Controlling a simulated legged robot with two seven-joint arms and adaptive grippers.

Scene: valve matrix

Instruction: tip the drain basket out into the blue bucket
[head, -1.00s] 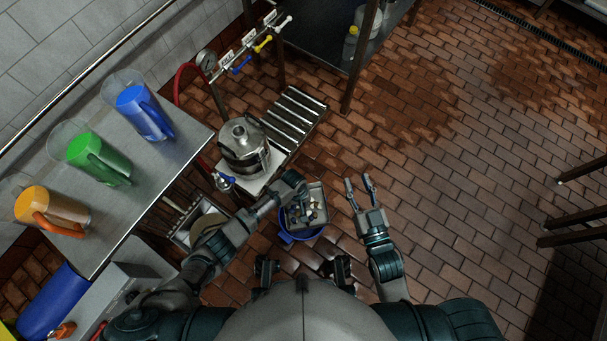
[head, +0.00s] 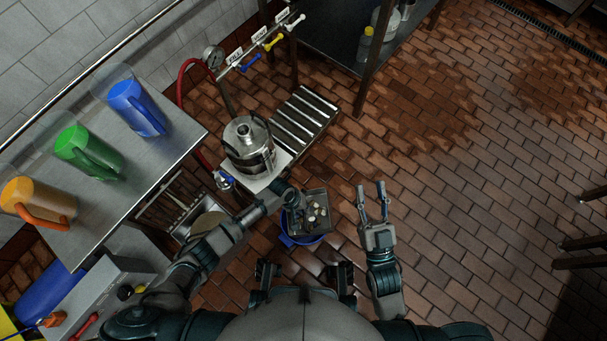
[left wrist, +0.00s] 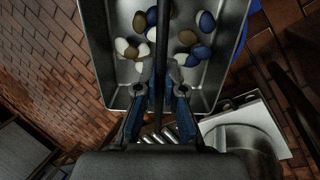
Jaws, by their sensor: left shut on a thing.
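The drain basket is a grey metal pan (head: 321,194) with blue, white and brown lumps in it. It is over the blue bucket (head: 300,241), whose rim shows in front of and beside the basket. My left gripper (head: 290,199) is at the basket's left side. In the left wrist view its fingers (left wrist: 159,82) are shut on the dark bar crossing the basket (left wrist: 118,95). The lumps lie in the far part of the basket there, and a strip of the bucket (left wrist: 241,38) shows beyond its right side. My right gripper (head: 371,190) is open and empty, right of the basket.
A steel pot (head: 248,144) stands on a low stand beside a slatted rack (head: 302,120). A steel counter (head: 150,172) at left holds blue, green and orange jugs. Several valves with coloured handles are on the wall pipe. The brick floor (head: 450,200) at right is clear.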

